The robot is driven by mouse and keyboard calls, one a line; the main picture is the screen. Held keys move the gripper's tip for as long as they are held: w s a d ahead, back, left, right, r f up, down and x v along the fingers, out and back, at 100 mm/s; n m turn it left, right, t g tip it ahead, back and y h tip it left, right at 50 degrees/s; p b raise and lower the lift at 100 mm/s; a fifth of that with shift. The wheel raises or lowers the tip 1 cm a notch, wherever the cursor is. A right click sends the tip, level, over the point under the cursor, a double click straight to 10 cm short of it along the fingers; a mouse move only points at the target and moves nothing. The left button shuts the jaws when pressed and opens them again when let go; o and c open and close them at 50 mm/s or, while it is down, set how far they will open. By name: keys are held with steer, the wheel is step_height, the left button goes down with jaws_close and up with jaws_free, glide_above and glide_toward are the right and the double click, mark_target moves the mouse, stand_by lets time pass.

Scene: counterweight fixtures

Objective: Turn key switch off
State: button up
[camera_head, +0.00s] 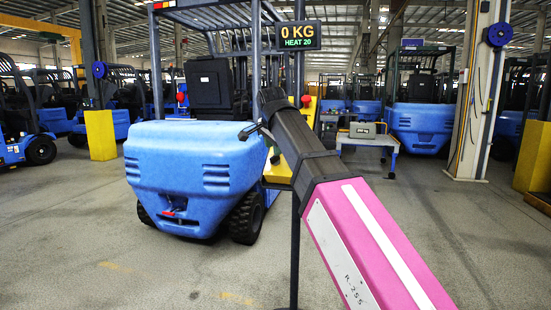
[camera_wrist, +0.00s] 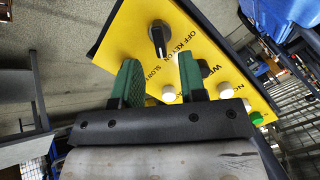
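The key switch (camera_wrist: 158,40) is a black knob with a light pointer line on a yellow panel (camera_wrist: 205,45) in the wrist view. Lettering beside it reads "OFF KEY ON". The knob appears turned between the two words; its exact setting is hard to tell. My gripper (camera_wrist: 158,59) is open, with its two green fingers apart. The knob shows beyond the fingertips, roughly between them, with no visible contact. In the head view, my dark wrist hides most of the yellow panel (camera_head: 279,172), and the knob cannot be seen.
On the panel are a second black knob (camera_wrist: 206,69), several white buttons (camera_wrist: 225,90) and a green button (camera_wrist: 257,118). A blue forklift (camera_head: 195,165) stands behind my arm.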

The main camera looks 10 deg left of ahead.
mark_target(275, 159)
steer(key=shift+x, duration=2.75)
steer(key=c, duration=0.6)
